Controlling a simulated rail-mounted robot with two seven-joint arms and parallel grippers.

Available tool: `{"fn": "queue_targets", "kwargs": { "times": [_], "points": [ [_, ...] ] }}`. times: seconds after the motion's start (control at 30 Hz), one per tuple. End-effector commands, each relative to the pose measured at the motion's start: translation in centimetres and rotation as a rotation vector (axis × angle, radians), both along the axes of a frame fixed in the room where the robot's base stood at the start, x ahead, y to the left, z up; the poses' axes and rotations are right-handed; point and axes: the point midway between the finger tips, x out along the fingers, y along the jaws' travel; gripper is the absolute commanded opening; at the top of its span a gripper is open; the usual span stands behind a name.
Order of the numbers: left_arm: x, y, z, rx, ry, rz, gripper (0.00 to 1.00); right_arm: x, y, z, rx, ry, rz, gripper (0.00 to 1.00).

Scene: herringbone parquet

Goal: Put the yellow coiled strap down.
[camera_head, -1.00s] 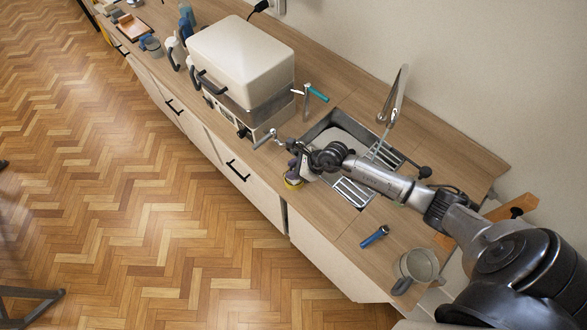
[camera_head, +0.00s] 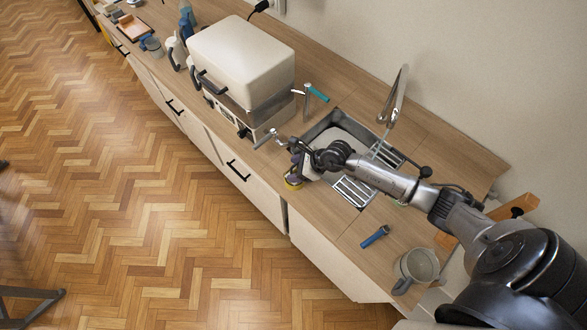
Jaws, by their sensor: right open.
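The yellow coiled strap (camera_head: 293,184) shows small at the front edge of the counter, just left of the sink. It appears to rest on the countertop, partly covered by dark and pale shapes above it. My right arm reaches in from the lower right across the sink. My right gripper (camera_head: 296,148) is open, just above the strap in the picture, and appears apart from it. Its fingertips are small and hard to make out. My left gripper is not in view.
The sink (camera_head: 335,121) with its tap (camera_head: 396,100) lies under my right arm. A large cream box-shaped appliance (camera_head: 243,62) stands left of it. A blue-and-black tool (camera_head: 375,237) and a grey mug (camera_head: 416,266) are on the right counter. Parquet floor lies in front.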

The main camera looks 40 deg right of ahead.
Motion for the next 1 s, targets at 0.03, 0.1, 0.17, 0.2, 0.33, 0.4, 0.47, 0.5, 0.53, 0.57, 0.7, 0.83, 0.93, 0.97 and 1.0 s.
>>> {"fn": "queue_targets", "kwargs": {
  "times": [0.03, 0.1, 0.17, 0.2, 0.33, 0.4, 0.47, 0.5, 0.53, 0.57, 0.7, 0.83, 0.93, 0.97, 1.0],
  "points": [
    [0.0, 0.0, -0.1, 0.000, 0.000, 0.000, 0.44, -0.4, -0.5, 0.5, -0.004, -0.001, 0.001, 0.60],
    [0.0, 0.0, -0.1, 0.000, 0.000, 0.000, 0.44, -1.0, -0.8, 1.1, -0.005, 0.000, 0.002, 0.60],
    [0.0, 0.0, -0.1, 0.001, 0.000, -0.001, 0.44, -1.4, -1.1, 1.6, -0.003, 0.000, 0.002, 0.60],
    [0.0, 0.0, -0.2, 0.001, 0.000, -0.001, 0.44, -1.6, -1.3, 1.9, -0.003, 0.000, 0.002, 0.60],
    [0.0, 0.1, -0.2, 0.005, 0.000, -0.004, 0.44, -2.2, -1.8, 2.7, -0.002, 0.001, 0.001, 0.60],
    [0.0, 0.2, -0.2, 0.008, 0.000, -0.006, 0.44, -2.4, -1.9, 3.0, -0.002, 0.000, 0.001, 0.60],
    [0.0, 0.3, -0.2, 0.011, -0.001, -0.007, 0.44, -2.5, -2.0, 3.1, -0.002, 0.001, 0.002, 0.60],
    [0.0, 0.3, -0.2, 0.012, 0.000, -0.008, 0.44, -2.5, -2.0, 3.1, -0.001, 0.002, 0.001, 0.60],
    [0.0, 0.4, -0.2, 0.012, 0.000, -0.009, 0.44, -2.5, -2.0, 3.2, -0.001, 0.002, 0.001, 0.60],
    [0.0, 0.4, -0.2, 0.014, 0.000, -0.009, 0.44, -2.5, -2.0, 3.2, -0.001, 0.001, 0.001, 0.60],
    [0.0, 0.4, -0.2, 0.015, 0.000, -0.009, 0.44, -2.5, -2.0, 3.2, -0.001, 0.001, 0.001, 0.60],
    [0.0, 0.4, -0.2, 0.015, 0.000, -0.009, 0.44, -2.5, -2.0, 3.2, -0.001, 0.001, 0.001, 0.60],
    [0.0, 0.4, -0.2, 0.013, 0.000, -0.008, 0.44, -2.5, -2.0, 3.2, -0.001, 0.001, 0.001, 0.60],
    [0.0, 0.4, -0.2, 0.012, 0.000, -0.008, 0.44, -2.5, -2.0, 3.2, -0.001, 0.001, 0.001, 0.60],
    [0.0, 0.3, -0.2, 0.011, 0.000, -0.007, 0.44, -2.5, -2.0, 3.2, -0.001, 0.001, 0.001, 0.60]
  ]
}}
